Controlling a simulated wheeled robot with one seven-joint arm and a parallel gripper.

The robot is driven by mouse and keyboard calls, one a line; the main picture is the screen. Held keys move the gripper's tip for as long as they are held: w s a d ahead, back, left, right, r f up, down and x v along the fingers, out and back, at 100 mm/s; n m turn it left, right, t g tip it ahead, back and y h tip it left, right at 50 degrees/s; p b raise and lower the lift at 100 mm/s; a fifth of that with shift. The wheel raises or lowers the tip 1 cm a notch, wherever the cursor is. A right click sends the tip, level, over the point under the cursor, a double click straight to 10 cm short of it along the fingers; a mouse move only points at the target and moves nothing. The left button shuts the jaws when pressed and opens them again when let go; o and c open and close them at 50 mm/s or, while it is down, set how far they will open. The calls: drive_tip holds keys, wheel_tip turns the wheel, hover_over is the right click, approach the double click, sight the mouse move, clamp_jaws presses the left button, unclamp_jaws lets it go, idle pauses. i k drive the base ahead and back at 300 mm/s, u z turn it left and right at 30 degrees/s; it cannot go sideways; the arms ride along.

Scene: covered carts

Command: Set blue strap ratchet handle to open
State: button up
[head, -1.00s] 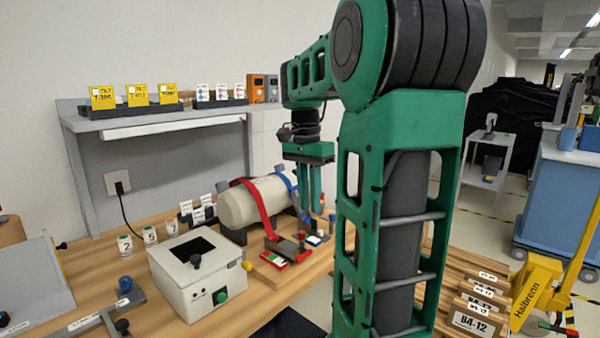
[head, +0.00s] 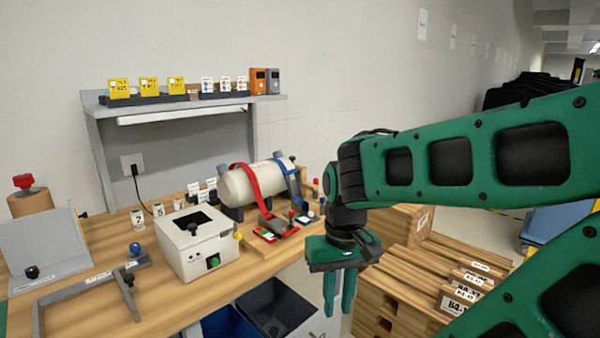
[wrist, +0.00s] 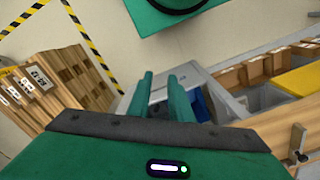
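A cream cylinder (head: 235,188) lies on its stand on the wooden bench, with a red strap (head: 246,178) and a blue strap (head: 290,176) over it. The blue strap's ratchet (head: 303,215) sits at the cylinder's front right, beside the red strap's ratchet (head: 277,223). It is too small to tell how its handle is set. My gripper (head: 338,312) hangs in front of the bench, to the right of and nearer than the ratchets, pointing down. Its two fingers stand apart with nothing between them, also in the wrist view (wrist: 161,78).
A white box (head: 197,258) with a green button stands left of the ratchets. Dark and blue bins (head: 275,300) are below the bench edge. Wooden pallets (head: 425,265) are stacked at the right. A grey shelf (head: 180,108) with cards stands behind.

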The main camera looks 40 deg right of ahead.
sight(294, 186)
drive_tip(key=k, duration=0.9)
drive_tip(key=z, duration=0.45)
drive_tip(key=i, duration=0.6)
drive_tip(key=z, duration=0.45)
drive_tip(key=i, duration=1.3)
drive_tip(key=u, duration=0.55)
